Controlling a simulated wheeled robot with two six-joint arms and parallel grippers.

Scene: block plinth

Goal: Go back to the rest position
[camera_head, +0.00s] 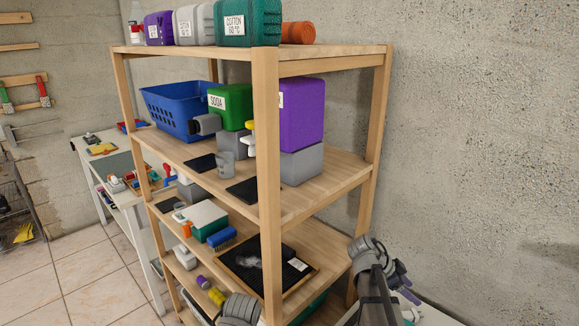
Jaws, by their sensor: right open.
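My right arm comes up at the bottom right, in front of the shelf unit's right post. My right gripper (403,284) is small and partly hidden behind the arm's own links. It is open, and I see nothing held in it. A grey rounded joint of my other arm shows at the bottom edge in the middle, before the lowest shelves. The left gripper itself is not in view. The wooden shelf unit (266,190) stands close in front of me, left of my right gripper.
The shelves carry a blue basket (173,108), a green SODA block (231,105), a purple block (303,112) on a grey block and a black tray (262,268). Labelled containers stand on top. A white workbench (128,196) is at left. The concrete wall closes the right side.

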